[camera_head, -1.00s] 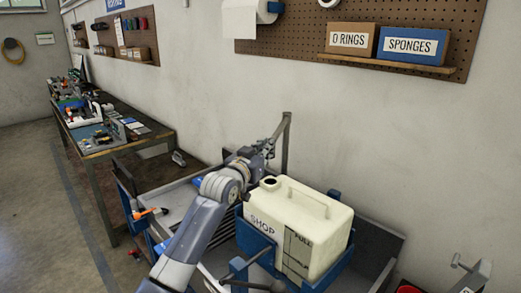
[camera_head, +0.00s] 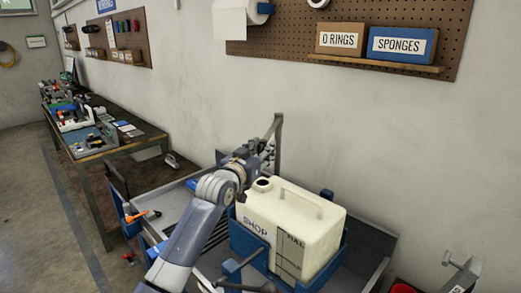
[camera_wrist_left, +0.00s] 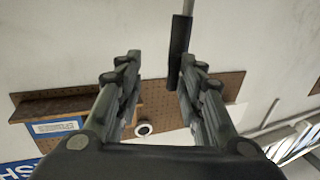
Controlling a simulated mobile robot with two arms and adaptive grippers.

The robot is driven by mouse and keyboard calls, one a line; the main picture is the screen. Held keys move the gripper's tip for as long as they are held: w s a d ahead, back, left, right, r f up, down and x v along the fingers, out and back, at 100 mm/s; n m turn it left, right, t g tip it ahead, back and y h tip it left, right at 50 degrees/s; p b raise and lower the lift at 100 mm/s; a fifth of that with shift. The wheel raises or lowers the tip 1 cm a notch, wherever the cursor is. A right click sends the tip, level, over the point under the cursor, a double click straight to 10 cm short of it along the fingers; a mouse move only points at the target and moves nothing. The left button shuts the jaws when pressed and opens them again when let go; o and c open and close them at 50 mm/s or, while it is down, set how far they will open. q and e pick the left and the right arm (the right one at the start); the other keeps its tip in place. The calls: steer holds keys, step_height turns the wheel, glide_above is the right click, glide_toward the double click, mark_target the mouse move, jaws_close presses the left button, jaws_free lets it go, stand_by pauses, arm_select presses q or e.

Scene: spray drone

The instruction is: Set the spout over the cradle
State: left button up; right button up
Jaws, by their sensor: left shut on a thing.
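My left gripper (camera_head: 264,152) is at a grey bar (camera_head: 277,148) behind the cream jug (camera_head: 300,217). I cannot tell whether this rod is part of the spout. The jug, marked SHOP, stands in a blue cradle (camera_head: 246,243), its open neck at the left of its top. My left forearm hides part of the tray.
A grey tray (camera_head: 182,200) lies around the cradle. A cluttered workbench (camera_head: 103,150) stands at the left along the wall. A pegboard (camera_head: 300,62) with O RINGS and SPONGES boxes hangs above. A red container (camera_head: 403,288) shows at the lower right. The floor at the left is clear.

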arm_select(q)
steer(key=v, duration=1.2)
arm_select(e)
steer(key=shift+a, duration=0.1)
arm_select(q)
steer(key=shift+f, duration=0.1)
